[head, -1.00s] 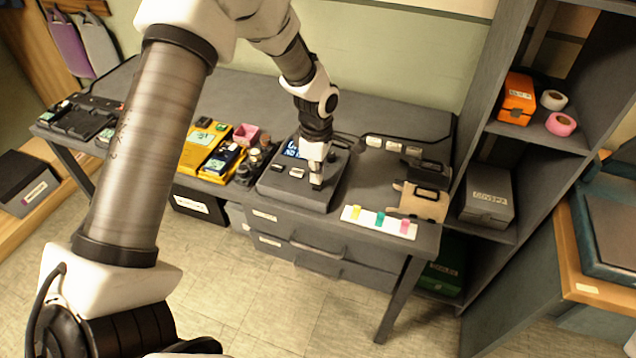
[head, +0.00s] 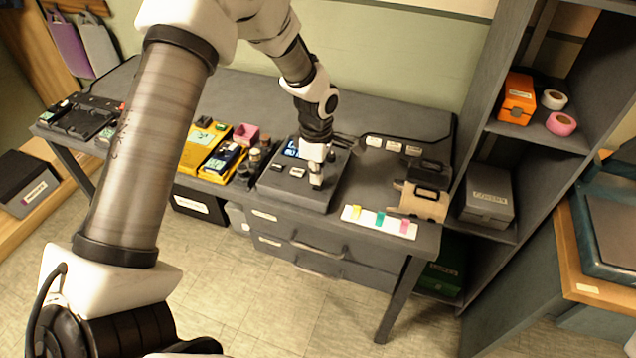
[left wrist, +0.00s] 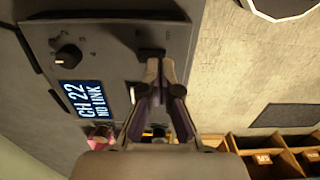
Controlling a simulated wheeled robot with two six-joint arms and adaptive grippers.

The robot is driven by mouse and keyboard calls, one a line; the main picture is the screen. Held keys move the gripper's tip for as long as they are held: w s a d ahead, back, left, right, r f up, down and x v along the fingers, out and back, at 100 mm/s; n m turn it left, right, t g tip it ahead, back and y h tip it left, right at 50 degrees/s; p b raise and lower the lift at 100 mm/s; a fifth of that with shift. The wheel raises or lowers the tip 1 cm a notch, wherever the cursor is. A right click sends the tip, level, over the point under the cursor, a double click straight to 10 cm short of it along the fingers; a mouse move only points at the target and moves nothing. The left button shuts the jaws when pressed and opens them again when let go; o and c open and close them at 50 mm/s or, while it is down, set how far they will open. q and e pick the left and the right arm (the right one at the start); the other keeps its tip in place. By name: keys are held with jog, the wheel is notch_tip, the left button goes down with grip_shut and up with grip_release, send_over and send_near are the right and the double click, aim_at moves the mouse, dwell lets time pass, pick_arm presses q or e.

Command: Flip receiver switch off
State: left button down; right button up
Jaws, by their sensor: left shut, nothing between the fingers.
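The receiver (head: 290,188) is a dark grey box with a sloped top on the desk. Its blue display (left wrist: 82,100) reads "CH 22 NO LINK" in the left wrist view, with a round black knob (left wrist: 66,58) beside it. My left gripper (head: 316,183) points down at the right part of the receiver's top. In the left wrist view my left gripper (left wrist: 153,64) is shut and empty, its tips at a small dark switch-like part (left wrist: 151,53). The fingers partly hide that part, so its position and any contact are unclear. My right gripper is not in view.
Batteries on a yellow tray (head: 190,158) and small dark knobs stand left of the receiver. A white strip with coloured tabs (head: 378,221) and a tan pouch (head: 425,203) lie to its right. A shelf unit (head: 487,225) stands at the desk's right end.

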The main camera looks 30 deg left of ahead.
aim_at(317, 186)
pick_arm(q)
jog(key=shift+f+b, duration=0.45)
jog(key=shift+f, duration=0.5)
dwell(0.3)
notch_tip(317, 186, up, 7)
jog(key=p, duration=0.6)
jog(key=shift+p, duration=0.4)
